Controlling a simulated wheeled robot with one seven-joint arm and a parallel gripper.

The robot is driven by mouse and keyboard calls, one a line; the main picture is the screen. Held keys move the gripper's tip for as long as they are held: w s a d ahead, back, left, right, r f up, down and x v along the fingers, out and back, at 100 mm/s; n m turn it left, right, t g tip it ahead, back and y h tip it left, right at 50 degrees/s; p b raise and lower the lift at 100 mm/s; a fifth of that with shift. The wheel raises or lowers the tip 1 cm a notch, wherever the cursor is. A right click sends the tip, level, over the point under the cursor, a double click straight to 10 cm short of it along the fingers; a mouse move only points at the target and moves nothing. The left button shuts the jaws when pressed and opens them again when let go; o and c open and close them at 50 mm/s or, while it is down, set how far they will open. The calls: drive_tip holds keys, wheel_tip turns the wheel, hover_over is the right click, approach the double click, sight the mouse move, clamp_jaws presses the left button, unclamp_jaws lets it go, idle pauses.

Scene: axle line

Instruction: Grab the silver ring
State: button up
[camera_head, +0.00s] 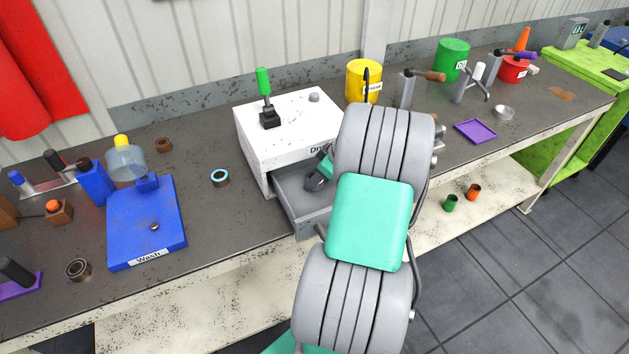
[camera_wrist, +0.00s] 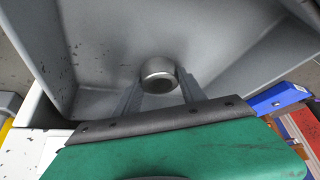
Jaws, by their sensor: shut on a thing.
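The silver ring (camera_wrist: 159,68) shows in the wrist view as a short, shiny metal ring with a dark hole, inside the grey drawer. My gripper (camera_wrist: 160,86) has its two fingers on either side of it and is shut on it. In the head view my gripper (camera_head: 317,180) reaches into the open drawer (camera_head: 311,222) of the white drawer box (camera_head: 257,152); the ring is hidden there behind my gripper and arm. I cannot tell whether the ring touches the drawer floor.
The drawer walls stand close around my gripper. A green-handled lever (camera_head: 264,85) stands on the box. The blue wash station (camera_head: 146,225) and a blue-lined ring (camera_head: 220,177) are to the left. A yellow bin (camera_head: 362,82) and purple tray (camera_head: 475,131) are to the right.

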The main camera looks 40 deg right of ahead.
clamp_jaws()
drive_tip(key=shift+r, duration=0.1)
idle(0.3)
